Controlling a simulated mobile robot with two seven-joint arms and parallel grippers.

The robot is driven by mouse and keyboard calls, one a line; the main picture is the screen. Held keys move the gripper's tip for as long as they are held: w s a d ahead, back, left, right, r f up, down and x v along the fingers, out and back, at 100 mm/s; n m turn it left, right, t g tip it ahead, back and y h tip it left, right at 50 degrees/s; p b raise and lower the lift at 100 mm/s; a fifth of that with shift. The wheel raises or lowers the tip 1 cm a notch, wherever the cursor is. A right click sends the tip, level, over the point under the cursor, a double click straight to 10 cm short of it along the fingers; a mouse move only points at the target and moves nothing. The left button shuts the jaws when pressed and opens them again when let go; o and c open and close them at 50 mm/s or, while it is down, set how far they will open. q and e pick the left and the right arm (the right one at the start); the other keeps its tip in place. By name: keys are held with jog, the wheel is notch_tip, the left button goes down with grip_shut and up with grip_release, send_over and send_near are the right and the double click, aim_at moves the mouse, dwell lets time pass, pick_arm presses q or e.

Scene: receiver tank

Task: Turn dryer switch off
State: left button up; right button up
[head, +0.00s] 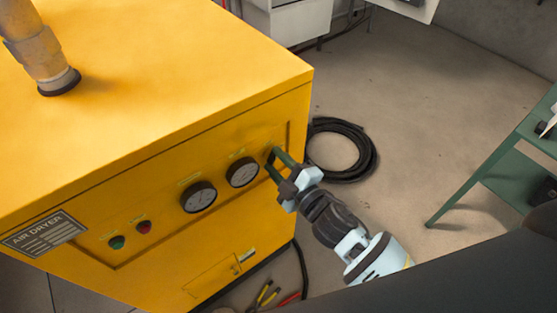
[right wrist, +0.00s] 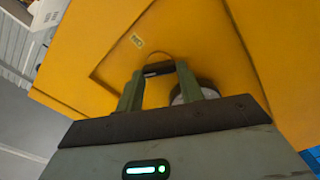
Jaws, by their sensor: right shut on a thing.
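The yellow air dryer (head: 150,160) fills the left of the head view. Its front panel has two round gauges, a red button (head: 144,227) and a green button (head: 117,242). My right gripper (head: 275,160) is at the panel's right end, right of the gauges. In the right wrist view its fingers (right wrist: 158,85) are shut on the dark dryer switch (right wrist: 158,69), on a round base below a small label (right wrist: 137,41). The fingers hide part of the switch. My left gripper is not in view.
A coiled black hose (head: 365,150) lies on the floor right of the dryer. A green table (head: 485,172) stands at the far right. Pliers (head: 265,296) lie on the floor below the panel. A pipe (head: 42,55) rises from the dryer's top.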

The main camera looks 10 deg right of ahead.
jog(key=n, duration=0.2)
jog(key=shift+n, duration=0.4)
jog(key=shift+f+n+p, duration=0.1)
jog(key=shift+n+p, duration=0.35)
jog(key=shift+n, duration=1.05)
jog(key=o, duration=0.7)
jog(key=v, duration=0.7)
jog(key=shift+s+d+b, duration=0.15)
jog(key=shift+s+b, duration=0.2)
